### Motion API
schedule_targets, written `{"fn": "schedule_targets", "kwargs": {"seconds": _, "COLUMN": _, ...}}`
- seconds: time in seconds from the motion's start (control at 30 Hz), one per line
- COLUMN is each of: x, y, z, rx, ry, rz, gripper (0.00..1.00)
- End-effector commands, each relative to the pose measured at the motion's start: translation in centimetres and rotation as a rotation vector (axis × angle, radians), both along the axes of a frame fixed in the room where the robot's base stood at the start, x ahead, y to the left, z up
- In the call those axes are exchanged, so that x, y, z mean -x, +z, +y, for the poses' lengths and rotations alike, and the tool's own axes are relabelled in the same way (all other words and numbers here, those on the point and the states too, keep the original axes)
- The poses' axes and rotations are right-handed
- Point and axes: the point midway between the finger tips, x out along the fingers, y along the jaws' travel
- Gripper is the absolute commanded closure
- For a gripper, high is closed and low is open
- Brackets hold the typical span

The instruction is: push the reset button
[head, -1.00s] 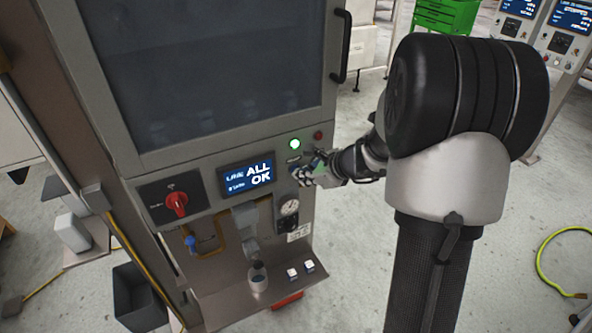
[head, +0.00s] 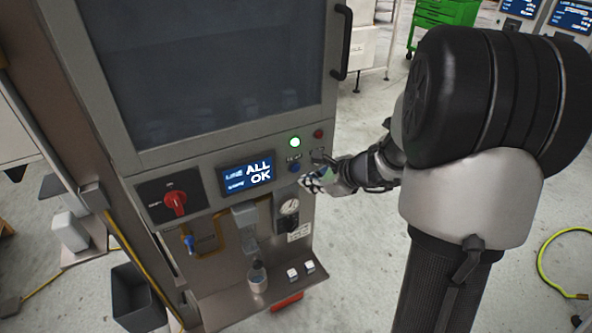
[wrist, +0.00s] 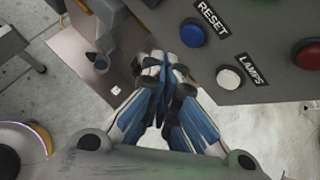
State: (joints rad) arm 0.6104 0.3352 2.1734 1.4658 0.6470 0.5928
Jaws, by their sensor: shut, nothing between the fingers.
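The blue reset button (wrist: 193,33) sits on the grey panel in the wrist view, beside a label (wrist: 212,18) reading RESET. In the head view my gripper (head: 306,181) is just below and to the right of the button, close to the panel.
A white button (wrist: 229,78) labelled LAMPS and a red button (wrist: 308,54) are near the blue one. The screen (head: 246,175) reads ALL OK. A red rotary switch (head: 175,202) is at left. A shelf (head: 228,287) with small items juts out below.

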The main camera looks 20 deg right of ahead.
Motion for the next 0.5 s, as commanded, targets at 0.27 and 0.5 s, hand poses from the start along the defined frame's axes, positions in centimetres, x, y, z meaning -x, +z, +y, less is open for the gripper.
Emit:
{"fn": "schedule_targets", "kwargs": {"seconds": 0.27, "x": 2.7, "y": 0.0, "z": -0.1, "rx": 0.000, "ry": 0.000, "rz": 0.000, "gripper": 1.00}}
{"fn": "schedule_targets", "kwargs": {"seconds": 0.5, "x": 3.2, "y": 0.0, "z": -0.1, "rx": 0.000, "ry": 0.000, "rz": 0.000, "gripper": 1.00}}
